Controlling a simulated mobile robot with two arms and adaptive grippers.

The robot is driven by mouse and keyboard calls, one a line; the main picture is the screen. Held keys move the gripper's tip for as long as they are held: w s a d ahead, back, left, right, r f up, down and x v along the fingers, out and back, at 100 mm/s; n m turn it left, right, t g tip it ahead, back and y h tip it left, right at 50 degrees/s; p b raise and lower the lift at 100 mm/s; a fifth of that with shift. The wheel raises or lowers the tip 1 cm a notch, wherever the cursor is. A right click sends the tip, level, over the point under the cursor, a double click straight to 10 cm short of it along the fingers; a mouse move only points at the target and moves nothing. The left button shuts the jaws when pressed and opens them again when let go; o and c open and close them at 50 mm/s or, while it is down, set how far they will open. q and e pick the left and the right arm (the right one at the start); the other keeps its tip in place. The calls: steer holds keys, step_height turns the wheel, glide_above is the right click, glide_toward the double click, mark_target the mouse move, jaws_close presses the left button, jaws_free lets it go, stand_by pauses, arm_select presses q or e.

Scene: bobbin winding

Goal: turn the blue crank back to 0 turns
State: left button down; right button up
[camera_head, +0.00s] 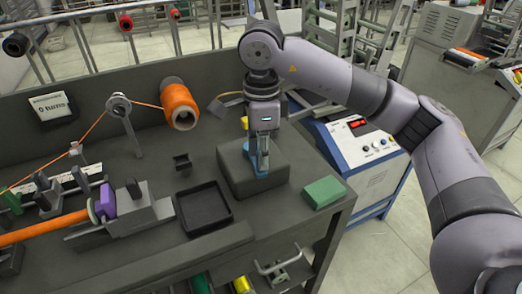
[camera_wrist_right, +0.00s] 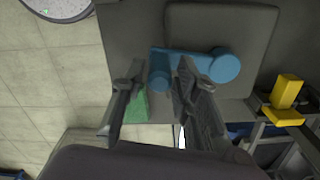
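The blue crank (camera_head: 256,160) sits on top of a dark grey block (camera_head: 233,178) at the right end of the bench. In the right wrist view, the crank (camera_wrist_right: 226,66) shows a round hub at right and an arm running left to an upright handle. My right gripper (camera_head: 263,153) points down over it. Its fingers (camera_wrist_right: 158,82) stand either side of the handle, with small gaps visible, so it looks open around the handle. A small sign (camera_head: 52,107) at the back left reads "0 turns". My left gripper is not in view.
A black tray (camera_head: 225,218) lies left of the crank block, and a green block (camera_head: 323,192) lies to its right near the bench edge. An orange thread spool (camera_head: 180,107) stands behind. The purple-ended winding device (camera_head: 106,201) is at left. A blue-and-white control box (camera_head: 352,140) stands beyond the bench.

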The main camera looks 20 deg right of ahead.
steer(key=shift+m, duration=1)
steer(key=shift+c, duration=0.5)
jaws_close()
